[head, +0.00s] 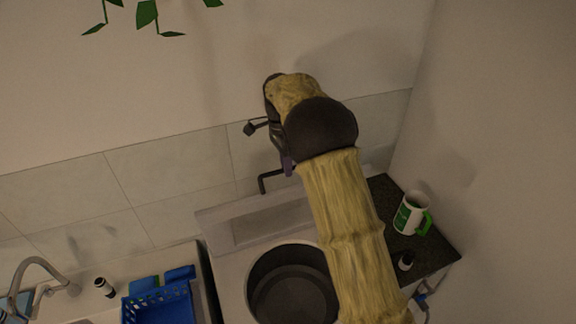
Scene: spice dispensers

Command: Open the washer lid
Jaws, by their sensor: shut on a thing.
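The washer (228,262) stands at the bottom middle, its round dark drum opening (292,290) uncovered. A pale panel with a darker rectangular inset (262,226) rises behind the opening; it looks like the raised lid, though I cannot be certain. My arm reaches over the right side of the washer and hides part of both. My gripper (283,152) is far up near the wall, beyond the panel and largely hidden by my dark wrist link. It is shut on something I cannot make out. Dark bent pieces (265,182) show beside it.
A dark counter (441,245) at the right carries a white and green mug (409,214) and a small dark jar (405,261). At the left are a metal tap (35,268), a small bottle (104,287) and a blue rack (160,305). The tiled wall (165,165) closes the back.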

